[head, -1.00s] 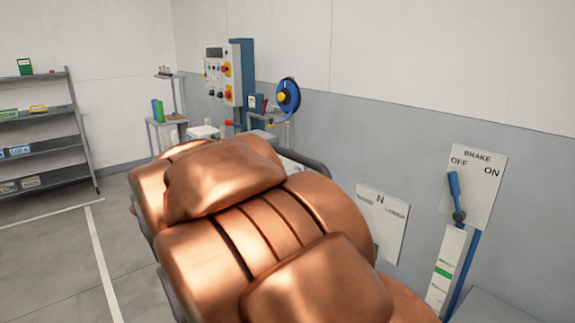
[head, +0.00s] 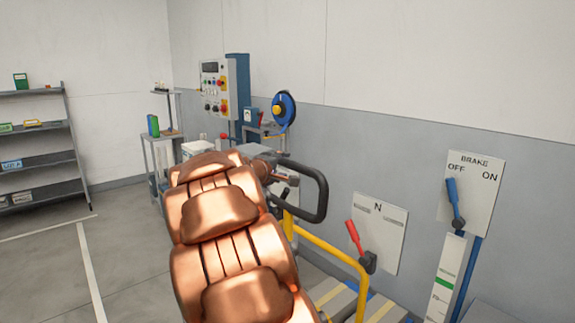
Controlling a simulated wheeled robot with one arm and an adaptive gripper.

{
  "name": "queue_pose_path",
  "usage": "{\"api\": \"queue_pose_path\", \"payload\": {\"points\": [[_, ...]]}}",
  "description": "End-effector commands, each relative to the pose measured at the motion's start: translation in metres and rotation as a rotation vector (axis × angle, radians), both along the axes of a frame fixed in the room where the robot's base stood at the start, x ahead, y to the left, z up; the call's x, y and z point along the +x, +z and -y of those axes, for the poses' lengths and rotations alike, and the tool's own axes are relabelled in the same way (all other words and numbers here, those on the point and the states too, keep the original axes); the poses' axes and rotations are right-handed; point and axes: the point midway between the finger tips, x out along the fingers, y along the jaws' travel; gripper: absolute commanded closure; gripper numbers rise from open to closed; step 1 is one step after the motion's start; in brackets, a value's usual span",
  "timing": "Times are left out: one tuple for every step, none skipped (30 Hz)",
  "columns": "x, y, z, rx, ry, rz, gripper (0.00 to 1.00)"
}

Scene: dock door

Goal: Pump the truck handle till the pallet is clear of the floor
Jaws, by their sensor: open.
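The truck handle (head: 322,190) is a black loop at mid-picture in the head view, just right of my copper-coloured arm. Its left part is partly covered by small metal and copper parts that I cannot tell apart. A yellow post (head: 288,224) shows below the loop. My arm fills the lower middle and hides what lies behind it. I cannot make out my gripper's fingers, nor whether they touch the handle. Pale boards with yellow strips (head: 328,292) lie low behind a yellow tube (head: 340,256); I cannot tell whether they are the pallet or its height above the floor.
On the right wall are a brake lever plate (head: 475,190) and a plate with a red lever (head: 354,236). A control panel (head: 216,88) and a blue reel (head: 284,110) are at the back. A shelf (head: 40,140) stands left. The left floor (head: 50,265) is clear.

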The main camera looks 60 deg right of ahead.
Motion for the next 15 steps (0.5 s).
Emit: {"api": "queue_pose_path", "payload": {"points": [[0.001,-0.001,0.008,0.002,-0.001,0.000,0.46],[0.002,-0.002,0.012,0.003,-0.001,-0.001,0.46],[0.002,-0.003,0.017,0.002,-0.002,-0.001,0.46],[0.002,-0.004,0.021,0.002,-0.002,-0.001,0.46],[0.003,-0.004,0.024,0.002,-0.001,0.001,0.46],[0.004,-0.004,0.027,0.001,-0.001,0.001,0.46],[0.004,-0.004,0.030,0.001,0.000,0.001,0.46],[0.005,-0.005,0.032,0.001,0.000,0.001,0.46],[0.005,-0.006,0.035,0.001,0.000,0.001,0.46],[0.005,-0.006,0.037,0.001,0.000,0.001,0.46],[0.005,-0.007,0.038,0.002,0.000,0.001,0.46],[0.005,-0.008,0.040,0.002,0.000,0.000,0.46],[0.006,-0.008,0.041,0.002,0.000,0.000,0.46],[0.006,-0.008,0.042,0.002,0.000,0.000,0.46],[0.006,-0.009,0.043,0.002,0.000,0.000,0.46]]}}
